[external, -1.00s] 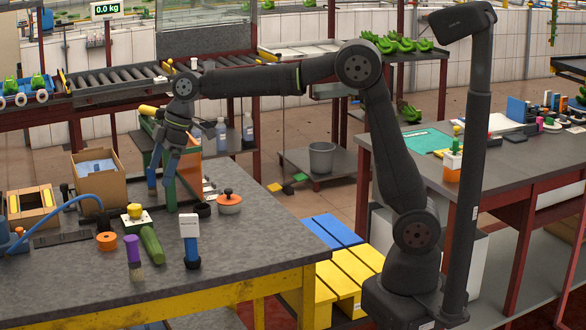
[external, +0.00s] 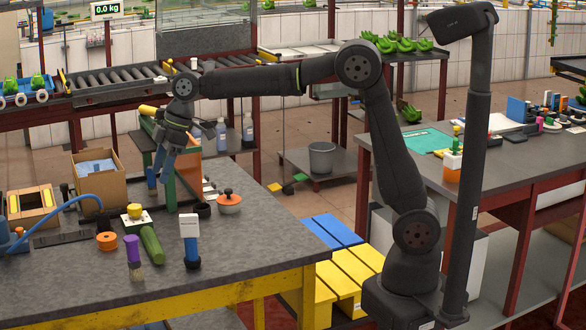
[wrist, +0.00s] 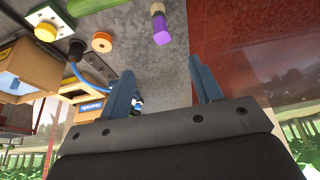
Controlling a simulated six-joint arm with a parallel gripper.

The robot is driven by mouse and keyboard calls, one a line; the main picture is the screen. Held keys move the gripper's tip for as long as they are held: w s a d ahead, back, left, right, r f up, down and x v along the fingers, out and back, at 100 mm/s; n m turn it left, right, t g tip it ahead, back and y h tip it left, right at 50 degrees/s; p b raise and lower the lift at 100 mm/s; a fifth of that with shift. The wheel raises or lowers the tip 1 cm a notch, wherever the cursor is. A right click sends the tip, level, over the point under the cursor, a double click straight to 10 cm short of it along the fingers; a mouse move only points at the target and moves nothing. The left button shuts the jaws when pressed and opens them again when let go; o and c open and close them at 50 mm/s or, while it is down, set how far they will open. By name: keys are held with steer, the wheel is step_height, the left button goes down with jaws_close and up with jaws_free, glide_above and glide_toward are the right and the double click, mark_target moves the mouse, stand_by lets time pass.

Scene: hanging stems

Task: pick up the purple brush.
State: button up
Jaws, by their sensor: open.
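The purple brush (external: 133,256) stands near the front of the grey table in the external view, purple handle up and tan bristles down. In the wrist view the purple brush (wrist: 161,27) is at the top, beyond my fingertips. My gripper (external: 160,178) hangs over the far part of the table, with its blue fingers pointing down. In the wrist view my gripper (wrist: 160,80) has its two fingers spread apart with nothing held between them. The brush is well clear of the fingers.
A cardboard box (external: 98,181) stands left of my gripper. The table's front right is bare.

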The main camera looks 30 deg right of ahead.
steer(key=m+t, duration=0.2)
steer(key=m, duration=0.4)
glide_toward(137, 240)
steer(key=shift+h, duration=0.3)
steer(key=x, duration=0.9)
steer(key=shift+a+f, duration=0.3)
steer(key=shift+a, duration=0.05)
steer(key=x, duration=0.5)
steer(key=shift+w+d+f, duration=0.15)
steer(key=shift+w+d, duration=0.1)
steer(key=shift+d, duration=0.1)
steer(key=c, duration=1.1)
